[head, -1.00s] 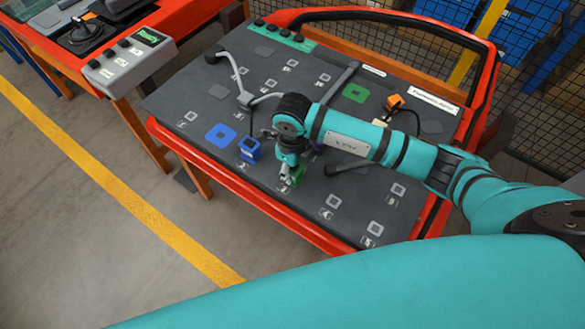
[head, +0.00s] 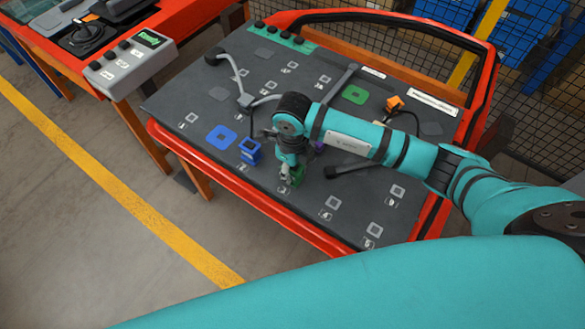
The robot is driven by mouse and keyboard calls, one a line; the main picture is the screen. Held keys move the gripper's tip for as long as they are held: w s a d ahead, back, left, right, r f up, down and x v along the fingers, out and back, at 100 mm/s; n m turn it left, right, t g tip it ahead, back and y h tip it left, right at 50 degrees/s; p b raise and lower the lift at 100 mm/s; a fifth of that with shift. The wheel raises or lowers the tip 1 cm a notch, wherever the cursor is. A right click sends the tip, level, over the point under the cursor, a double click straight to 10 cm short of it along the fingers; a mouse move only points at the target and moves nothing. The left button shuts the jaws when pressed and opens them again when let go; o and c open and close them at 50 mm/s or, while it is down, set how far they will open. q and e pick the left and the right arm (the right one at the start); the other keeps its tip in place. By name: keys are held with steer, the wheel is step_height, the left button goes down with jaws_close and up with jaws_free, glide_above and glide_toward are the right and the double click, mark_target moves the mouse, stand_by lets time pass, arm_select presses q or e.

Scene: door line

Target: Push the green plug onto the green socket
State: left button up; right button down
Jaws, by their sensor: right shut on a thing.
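The green plug (head: 298,173) is at the tip of my right gripper (head: 288,178), low over the front middle of the dark door panel (head: 245,74). My right gripper is shut on the green plug. The gripper and arm hide part of the plug, and I cannot tell whether it touches the panel. The green socket (head: 354,94) lies flat on the panel, farther back and to the right of the gripper, and is uncovered. My left gripper is not in view.
A blue plug (head: 249,150) stands beside the blue socket (head: 221,138). An orange plug (head: 395,103) with a black cable stands at the right. A purple piece shows partly behind my arm. Black-ended grey cable arms cross the panel. A red frame (head: 215,180) edges it.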

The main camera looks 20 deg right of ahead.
steer(key=shift+r+p, duration=2.2)
steer(key=shift+r, duration=1.3)
steer(key=shift+s, duration=0.1)
